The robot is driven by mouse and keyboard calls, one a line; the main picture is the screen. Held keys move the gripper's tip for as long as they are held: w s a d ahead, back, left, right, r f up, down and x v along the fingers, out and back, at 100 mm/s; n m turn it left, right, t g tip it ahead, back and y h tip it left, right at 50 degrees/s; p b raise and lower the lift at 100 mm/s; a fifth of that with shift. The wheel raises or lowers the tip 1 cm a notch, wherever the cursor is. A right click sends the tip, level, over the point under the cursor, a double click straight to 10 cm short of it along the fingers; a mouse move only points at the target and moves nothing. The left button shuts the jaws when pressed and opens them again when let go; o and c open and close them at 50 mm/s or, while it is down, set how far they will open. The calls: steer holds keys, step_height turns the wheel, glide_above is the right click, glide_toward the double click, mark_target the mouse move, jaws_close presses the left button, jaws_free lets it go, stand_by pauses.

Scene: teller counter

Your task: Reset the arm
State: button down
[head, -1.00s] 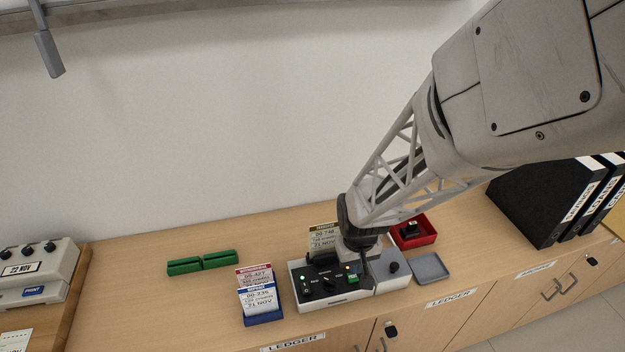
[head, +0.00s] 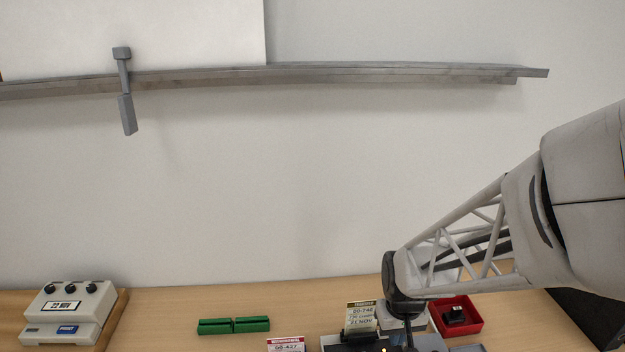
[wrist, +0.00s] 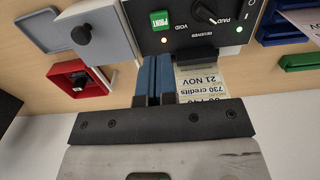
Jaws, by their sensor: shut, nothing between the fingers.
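My gripper (wrist: 154,80) shows in the wrist view as two blue fingers closed together, empty, near the edge of a dark-topped machine. In the head view, my gripper (head: 408,340) points down over the machine, its tip near the lower picture edge.
A red tray (head: 473,318) holds a black stamp (head: 454,315) right of my gripper. A grey tray (wrist: 43,30) lies near it.

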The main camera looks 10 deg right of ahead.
steer(key=shift+r, duration=0.15)
steer(key=s+a+r+t, duration=0.1)
steer(key=s+r, duration=0.3)
steer(key=r, duration=0.6)
steer(key=s+a+r+t, duration=0.1)
steer(key=s+a+r, duration=0.2)
steer(key=r, duration=0.8)
steer(key=shift+s+r+t, duration=0.25)
steer(key=shift+s+t, duration=0.05)
steer(key=shift+s, duration=0.8)
